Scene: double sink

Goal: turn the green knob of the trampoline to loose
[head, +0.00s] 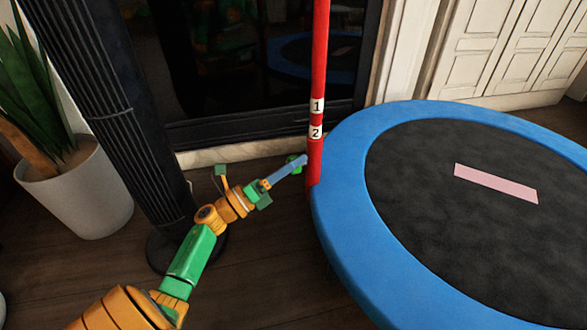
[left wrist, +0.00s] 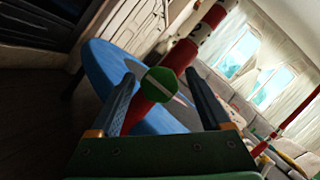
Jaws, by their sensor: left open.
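The trampoline (head: 347,245) has a blue rim, a black mat and a red pole (head: 319,60) with white bands marked 1 and 2. The green knob (left wrist: 158,88) sits on the red pole and bears a pale line across its face, running diagonally in the left wrist view. In the head view the knob (head: 291,158) is mostly hidden by my left gripper (head: 301,162). My left gripper (left wrist: 159,78) is open, with one finger on each side of the knob. I cannot tell whether either finger touches it. My right gripper is not in view.
A black tower fan (head: 105,95) stands close to my left arm, with a potted plant (head: 78,195) farther left. A dark fireplace (head: 225,75) is behind the pole. A pink strip (head: 496,183) lies on the mat. Wood floor in front is clear.

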